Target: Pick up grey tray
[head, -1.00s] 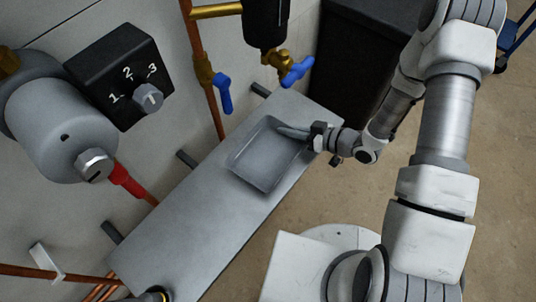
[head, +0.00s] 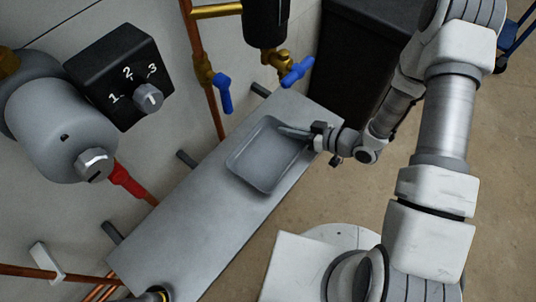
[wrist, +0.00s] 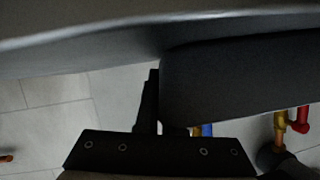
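The grey tray (head: 262,178) is a shallow rectangular dish. It is on the grey shelf (head: 190,222), towards the shelf's far right end in the head view. My gripper (head: 292,133) is at the tray's right rim, with its fingers reaching over the rim into the tray. The lower finger and the gap between the fingers are hard to make out, so I cannot tell whether they grip the rim. In the wrist view a blurred grey surface crosses the top and a large dark shape covers the right.
A black cabinet (head: 355,62) stands beyond the shelf's far end. Blue-handled valves (head: 224,100) and copper pipes are on the wall side. A black dial box (head: 118,70) and a grey cylinder (head: 60,130) are at the left. Open floor lies to the right.

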